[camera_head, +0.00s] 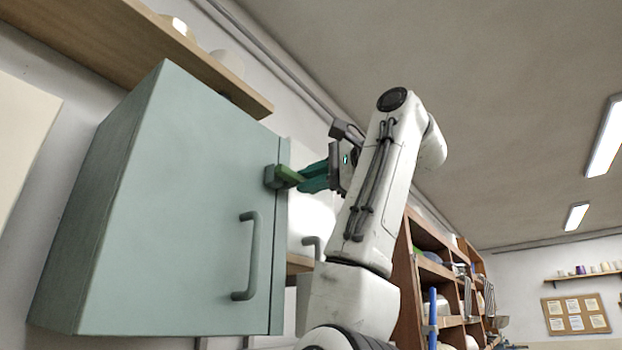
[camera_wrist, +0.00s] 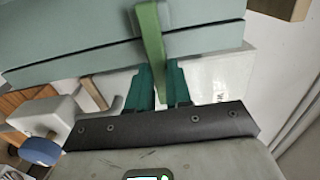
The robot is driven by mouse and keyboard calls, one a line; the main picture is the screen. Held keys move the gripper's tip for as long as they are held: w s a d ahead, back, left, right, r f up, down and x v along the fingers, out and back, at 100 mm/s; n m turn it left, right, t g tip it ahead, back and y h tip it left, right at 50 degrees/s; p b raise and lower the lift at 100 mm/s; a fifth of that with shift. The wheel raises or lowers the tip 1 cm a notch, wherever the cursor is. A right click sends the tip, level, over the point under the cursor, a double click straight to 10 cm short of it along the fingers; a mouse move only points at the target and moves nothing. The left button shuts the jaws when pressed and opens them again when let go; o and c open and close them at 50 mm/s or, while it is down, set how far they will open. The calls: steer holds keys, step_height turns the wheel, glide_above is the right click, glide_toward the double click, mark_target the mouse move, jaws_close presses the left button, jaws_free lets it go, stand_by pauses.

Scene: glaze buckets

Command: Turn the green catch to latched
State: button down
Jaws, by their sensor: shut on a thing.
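The green catch (camera_head: 287,174) sits on a grey mount near the top right edge of the pale green cabinet door (camera_head: 180,210). In the head view it reaches right towards my gripper (camera_head: 312,178) and its far end is hidden by the teal fingers. In the wrist view the catch (camera_wrist: 150,45) is a green bar that crosses the gap between door and frame and runs down between the fingers. My gripper (camera_wrist: 159,75) is shut on the catch. The door looks closed.
A grey handle (camera_head: 247,255) sticks out from the door below the catch. A wooden shelf (camera_head: 120,45) runs above the cabinet. Wooden shelving (camera_head: 430,265) with several items stands to the right behind my arm.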

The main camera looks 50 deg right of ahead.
steer(key=shift+f, duration=0.1)
steer(key=c, duration=1)
jaws_free()
steer(key=shift+c, duration=0.2)
